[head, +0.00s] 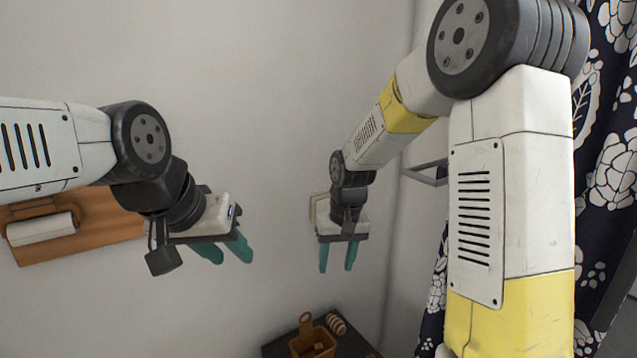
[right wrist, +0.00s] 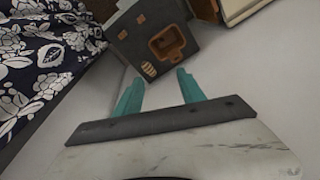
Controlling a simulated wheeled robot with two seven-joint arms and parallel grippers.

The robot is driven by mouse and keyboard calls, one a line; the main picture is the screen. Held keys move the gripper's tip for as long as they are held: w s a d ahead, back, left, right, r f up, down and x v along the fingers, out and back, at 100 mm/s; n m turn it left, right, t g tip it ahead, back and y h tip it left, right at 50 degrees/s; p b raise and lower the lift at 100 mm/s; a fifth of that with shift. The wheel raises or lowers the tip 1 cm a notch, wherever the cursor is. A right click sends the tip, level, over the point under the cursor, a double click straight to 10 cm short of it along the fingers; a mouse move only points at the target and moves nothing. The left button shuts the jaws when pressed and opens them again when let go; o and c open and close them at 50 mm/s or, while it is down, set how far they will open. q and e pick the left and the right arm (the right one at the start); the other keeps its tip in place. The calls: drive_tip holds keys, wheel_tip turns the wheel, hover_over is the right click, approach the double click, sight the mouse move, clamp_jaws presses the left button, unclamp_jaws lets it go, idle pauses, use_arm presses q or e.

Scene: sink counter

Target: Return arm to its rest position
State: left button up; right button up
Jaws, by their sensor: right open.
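My left gripper (head: 234,260) hangs in the air at the left-centre of the head view, its teal fingers apart and pointing down. Nothing shows between them. My right gripper (head: 337,270) is further right, high in front of the pale wall, with its teal fingers pointing down. It is open and empty. In the right wrist view the two fingers of the right gripper (right wrist: 160,76) stand apart with only distant background between them. My right arm bends down from the upper right of the head view.
A dark surface (head: 275,348) lies far below, bearing a brown container (head: 298,347) and a small striped item (head: 336,324). A brown wall board with a white roll (head: 40,229) is at left. A dark floral curtain (head: 608,150) hangs at right, near my right arm.

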drive_tip(key=s+d+r+m+t, duration=0.1)
drive_tip(key=s+d+r+t, duration=0.1)
drive_tip(key=s+d+r, duration=0.3)
drive_tip(key=s+d+r+t+y, duration=0.1)
drive_tip(key=s+d+r, duration=0.4)
drive_tip(key=s+r, duration=0.5)
drive_tip(key=s+t, duration=0.1)
drive_tip(key=s, duration=0.2)
drive_tip(key=shift+s+r+m+t, duration=0.4)
